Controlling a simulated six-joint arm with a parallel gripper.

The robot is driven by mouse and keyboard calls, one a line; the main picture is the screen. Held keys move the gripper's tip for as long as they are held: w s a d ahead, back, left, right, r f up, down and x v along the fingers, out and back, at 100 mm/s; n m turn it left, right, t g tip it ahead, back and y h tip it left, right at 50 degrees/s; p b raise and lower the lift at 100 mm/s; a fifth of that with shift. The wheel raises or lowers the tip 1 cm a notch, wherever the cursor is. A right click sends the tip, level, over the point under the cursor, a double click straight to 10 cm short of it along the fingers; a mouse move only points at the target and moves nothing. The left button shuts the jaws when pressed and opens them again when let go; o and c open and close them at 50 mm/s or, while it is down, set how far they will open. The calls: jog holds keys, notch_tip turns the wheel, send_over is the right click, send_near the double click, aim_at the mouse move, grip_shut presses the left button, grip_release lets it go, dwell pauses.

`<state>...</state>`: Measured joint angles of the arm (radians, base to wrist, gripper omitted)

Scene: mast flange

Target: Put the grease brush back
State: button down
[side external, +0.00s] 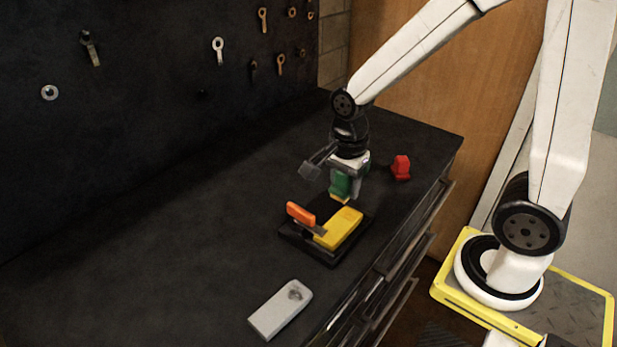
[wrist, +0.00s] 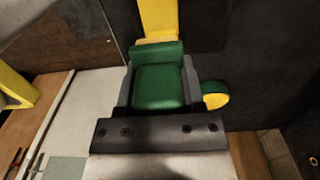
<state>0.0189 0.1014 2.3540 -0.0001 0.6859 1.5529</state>
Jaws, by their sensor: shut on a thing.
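My gripper (side external: 345,186) points down over the back edge of a small black tray. It is shut on a green thing with a yellow lower end, which looks like the grease brush (side external: 340,184). In the wrist view the green body of the brush (wrist: 160,86) sits between the two grey fingers of my gripper (wrist: 158,92). The black tray (side external: 331,257) holds a yellow block (side external: 342,228) and an orange-handled part (side external: 300,214) beside it. I cannot tell whether the yellow end touches the tray.
A small red object (side external: 401,167) stands right of my gripper on the dark bench (side external: 190,220). A pale grey plate with a round mark (side external: 281,310) lies near the front. Small tools hang on the dark back wall (side external: 160,90). The bench's left side is clear.

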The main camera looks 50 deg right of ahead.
jog(key=shift+w+d+f, duration=0.1)
jog(key=shift+d, duration=0.4)
jog(key=d+f, duration=0.2)
jog(key=d, duration=0.5)
jog(key=s+d+f, duration=0.1)
jog(key=d, duration=0.7)
jog(key=shift+d+f, duration=0.25)
jog(key=shift+f, duration=0.1)
jog(key=shift+s+f, duration=0.1)
jog(key=shift+f, duration=0.05)
send_over(381, 197)
jog(key=shift+f, duration=2.1)
jog(key=shift+f, duration=1.75)
